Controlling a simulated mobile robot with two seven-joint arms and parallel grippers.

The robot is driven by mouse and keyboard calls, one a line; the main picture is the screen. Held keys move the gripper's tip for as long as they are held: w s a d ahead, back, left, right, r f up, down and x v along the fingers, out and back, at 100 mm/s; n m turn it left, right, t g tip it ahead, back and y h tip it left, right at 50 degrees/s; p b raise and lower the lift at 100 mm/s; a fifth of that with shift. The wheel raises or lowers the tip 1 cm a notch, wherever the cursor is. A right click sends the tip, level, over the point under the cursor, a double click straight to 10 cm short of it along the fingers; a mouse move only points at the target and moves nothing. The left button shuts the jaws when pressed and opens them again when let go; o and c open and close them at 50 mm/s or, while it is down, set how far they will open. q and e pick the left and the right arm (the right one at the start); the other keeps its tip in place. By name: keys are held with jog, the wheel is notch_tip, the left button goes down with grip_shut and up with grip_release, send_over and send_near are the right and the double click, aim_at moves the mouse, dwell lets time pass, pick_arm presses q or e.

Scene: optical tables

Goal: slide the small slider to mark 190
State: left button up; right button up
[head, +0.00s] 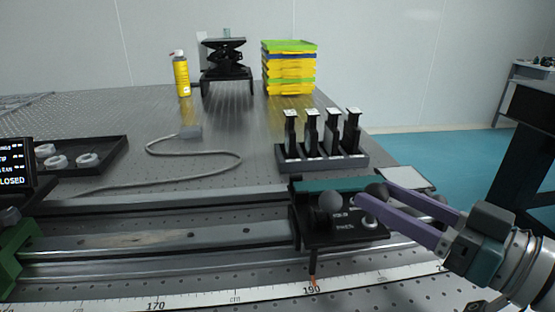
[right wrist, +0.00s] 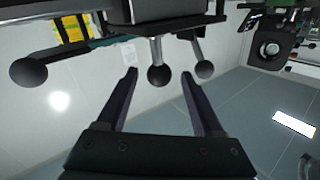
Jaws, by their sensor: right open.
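The small slider (head: 340,232) is a dark carriage with a green top strip on the rail. Its thin pointer (head: 313,280) hangs over the white scale (head: 225,298) with its orange tip at the 190 label. Ball knobs stand on it, one grey knob (head: 330,201) at the front. My right gripper (head: 368,195) reaches in from the right with two purple fingers, open, beside a dark knob (head: 376,190). In the right wrist view a ball knob (right wrist: 158,76) lies between the open fingertips (right wrist: 158,73), with a gap on both sides. My left gripper is not in view.
A holder with several upright black pieces (head: 322,160) stands just behind the slider. A grey cable (head: 195,152) and a black tray with white rings (head: 110,146) lie on the table. A yellow can (head: 181,77), a black lab jack (head: 227,73) and stacked trays (head: 289,77) are at the back.

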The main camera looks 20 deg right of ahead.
aim_at(366, 188)
jog(key=x, duration=0.5)
jog(key=shift+w, duration=0.15)
grip_shut()
dwell(0.4)
dwell(0.9)
